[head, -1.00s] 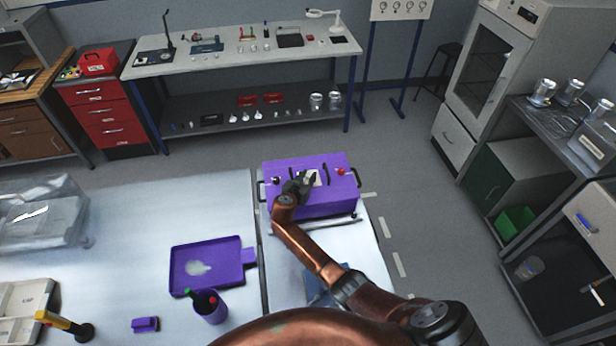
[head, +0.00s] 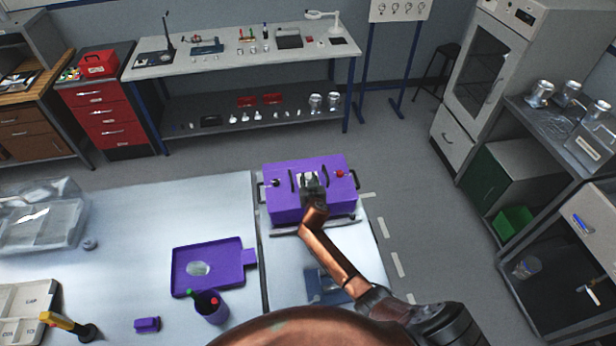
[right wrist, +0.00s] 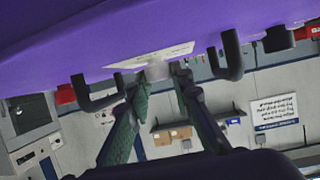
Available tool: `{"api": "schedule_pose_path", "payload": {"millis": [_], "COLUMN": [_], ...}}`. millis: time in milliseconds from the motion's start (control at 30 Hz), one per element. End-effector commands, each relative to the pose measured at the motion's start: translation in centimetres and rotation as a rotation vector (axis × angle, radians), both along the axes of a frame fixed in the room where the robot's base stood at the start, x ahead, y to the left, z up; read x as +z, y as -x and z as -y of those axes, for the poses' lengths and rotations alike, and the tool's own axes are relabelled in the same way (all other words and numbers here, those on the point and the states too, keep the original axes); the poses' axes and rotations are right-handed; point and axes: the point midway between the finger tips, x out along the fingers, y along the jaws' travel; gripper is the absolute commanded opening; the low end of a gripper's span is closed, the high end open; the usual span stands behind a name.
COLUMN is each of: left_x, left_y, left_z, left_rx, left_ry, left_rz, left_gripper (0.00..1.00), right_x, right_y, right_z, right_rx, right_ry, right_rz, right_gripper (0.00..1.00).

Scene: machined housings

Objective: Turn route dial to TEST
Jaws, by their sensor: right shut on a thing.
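The purple housing (head: 288,210) stands on the right-hand part of the bench, with black handles at its ends, a black knob (head: 276,182) at its left and a red button (head: 340,173) at its right. My right gripper (head: 310,178) is at the middle of its upper face, over the pale label. In the right wrist view its two fingers (right wrist: 166,82) are closed around a small grey dial knob (right wrist: 155,71) beside the white label (right wrist: 150,57). The dial's pointer and marked positions cannot be read. My left gripper is in neither view.
A purple tray (head: 240,277) and a purple cup (head: 211,308) with pens stand left of my right arm. A yellow-handled tool (head: 65,325) and a small purple block (head: 147,324) lie at the front left. Black handles (right wrist: 231,55) flank the dial closely.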

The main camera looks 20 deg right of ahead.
Motion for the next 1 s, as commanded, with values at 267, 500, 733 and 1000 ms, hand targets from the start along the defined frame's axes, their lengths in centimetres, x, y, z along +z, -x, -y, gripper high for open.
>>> {"api": "schedule_pose_path", "payload": {"millis": [267, 500, 733, 1000], "left_x": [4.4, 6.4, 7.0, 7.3], "left_y": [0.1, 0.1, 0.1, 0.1], "left_z": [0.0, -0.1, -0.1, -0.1], "left_rx": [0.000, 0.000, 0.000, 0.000], "left_ry": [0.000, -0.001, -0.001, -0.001], "left_rz": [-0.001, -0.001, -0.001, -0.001], "left_gripper": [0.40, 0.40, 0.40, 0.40], "right_x": [0.6, 0.4, 0.1, -0.1], "right_y": [0.2, 0.1, 0.0, 0.1], "right_z": [0.8, 1.0, 0.9, 0.9], "right_rx": [0.256, 0.438, 0.543, 0.597], "right_ry": [0.007, 0.010, 0.006, 0.003], "right_rz": [-0.005, -0.005, -0.005, -0.005], "right_gripper": [0.00, 0.00, 0.00, 0.00]}}
